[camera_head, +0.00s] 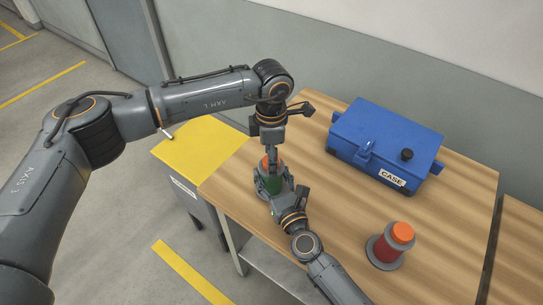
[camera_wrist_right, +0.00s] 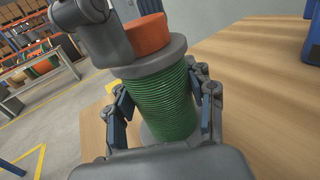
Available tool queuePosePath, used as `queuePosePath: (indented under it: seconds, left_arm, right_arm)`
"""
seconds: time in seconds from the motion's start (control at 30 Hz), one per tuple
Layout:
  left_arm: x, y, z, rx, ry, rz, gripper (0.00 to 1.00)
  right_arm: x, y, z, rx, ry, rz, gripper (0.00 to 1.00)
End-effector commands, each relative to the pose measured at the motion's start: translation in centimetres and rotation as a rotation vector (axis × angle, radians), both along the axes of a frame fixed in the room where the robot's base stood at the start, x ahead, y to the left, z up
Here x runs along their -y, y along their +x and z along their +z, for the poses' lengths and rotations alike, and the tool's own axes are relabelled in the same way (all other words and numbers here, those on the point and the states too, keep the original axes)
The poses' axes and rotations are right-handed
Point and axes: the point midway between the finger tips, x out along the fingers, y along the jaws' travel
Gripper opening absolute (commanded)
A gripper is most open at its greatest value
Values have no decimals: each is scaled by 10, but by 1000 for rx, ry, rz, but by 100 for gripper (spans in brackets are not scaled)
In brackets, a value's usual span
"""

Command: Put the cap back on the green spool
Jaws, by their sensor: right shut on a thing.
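The green spool (camera_wrist_right: 158,98) stands upright on the wooden table, with grey flanges at top and bottom. The orange cap (camera_wrist_right: 148,36) is at its top flange in the right wrist view; I cannot tell whether it is fully seated. The cap also shows in the head view (camera_head: 266,162). My right gripper (camera_head: 274,188) is shut on the green spool, one finger on each side of the winding. My left gripper (camera_head: 272,152) points down at the cap. In the right wrist view its grey part overlaps the cap's left side; its grip is hidden.
A red spool (camera_head: 386,250) with an orange cap (camera_head: 402,232) stands at the right front of the table (camera_head: 330,235). A blue case (camera_head: 385,140) sits at the back right. A yellow-topped cabinet (camera_head: 195,150) adjoins the table's left side. The table between spools and case is clear.

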Motion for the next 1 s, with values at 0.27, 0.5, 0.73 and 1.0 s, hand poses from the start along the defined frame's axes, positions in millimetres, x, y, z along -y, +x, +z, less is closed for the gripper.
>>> queuePosePath:
  seconds: [0.27, 0.5, 0.73, 1.0]
  left_arm:
    - [0, 0, 0, -1, -1, 1, 66]
    - [1, 1, 26, 3, -3, 1, 66]
    - [0, 1, 76, 3, -1, 2, 66]
    - [0, 0, 114, 0, 0, 2, 66]
  right_arm:
    - [0, 0, -1, -1, 0, 0, 0]
    - [0, 0, 0, -1, 0, 0, 0]
    - [0, 0, -1, -1, 0, 0, 0]
    - [0, 0, -1, -1, 0, 1, 0]
